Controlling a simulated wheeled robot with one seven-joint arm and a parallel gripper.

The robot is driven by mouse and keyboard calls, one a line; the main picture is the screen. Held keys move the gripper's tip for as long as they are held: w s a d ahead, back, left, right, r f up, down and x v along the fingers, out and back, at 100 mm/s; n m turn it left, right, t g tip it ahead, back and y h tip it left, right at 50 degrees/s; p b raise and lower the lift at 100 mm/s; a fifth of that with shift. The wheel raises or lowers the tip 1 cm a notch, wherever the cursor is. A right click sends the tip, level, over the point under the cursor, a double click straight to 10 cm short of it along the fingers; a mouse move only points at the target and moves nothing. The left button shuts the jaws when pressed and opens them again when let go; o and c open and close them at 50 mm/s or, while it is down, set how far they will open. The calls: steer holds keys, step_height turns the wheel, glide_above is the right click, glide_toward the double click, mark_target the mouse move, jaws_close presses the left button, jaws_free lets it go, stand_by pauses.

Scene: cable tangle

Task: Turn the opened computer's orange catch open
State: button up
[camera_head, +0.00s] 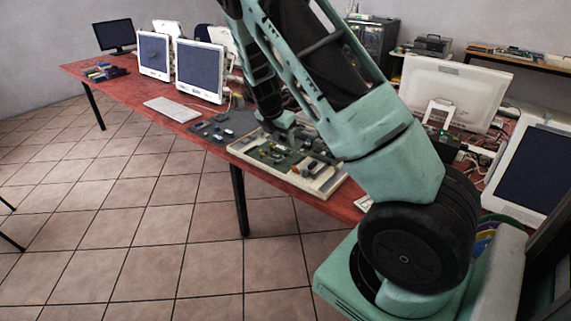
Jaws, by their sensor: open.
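The opened computer (325,184) lies flat on the red table, a pale shallow casing with dark boards and small parts inside. Small orange and yellow bits show towards its right side, but they are too small to tell which is the orange catch.
A white keyboard (172,109) and two white-framed screens (200,72) stand to the left on the red table (110,68). A dark board with small parts lies beside the casing. White monitors (452,92) and tangled cables crowd the right. Tiled floor is free in front.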

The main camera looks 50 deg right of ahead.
mark_target(294, 167)
steer(key=p+x, duration=0.1)
steer(key=x, duration=1.4)
steer(key=shift+a, duration=0.1)
steer(key=c, duration=1)
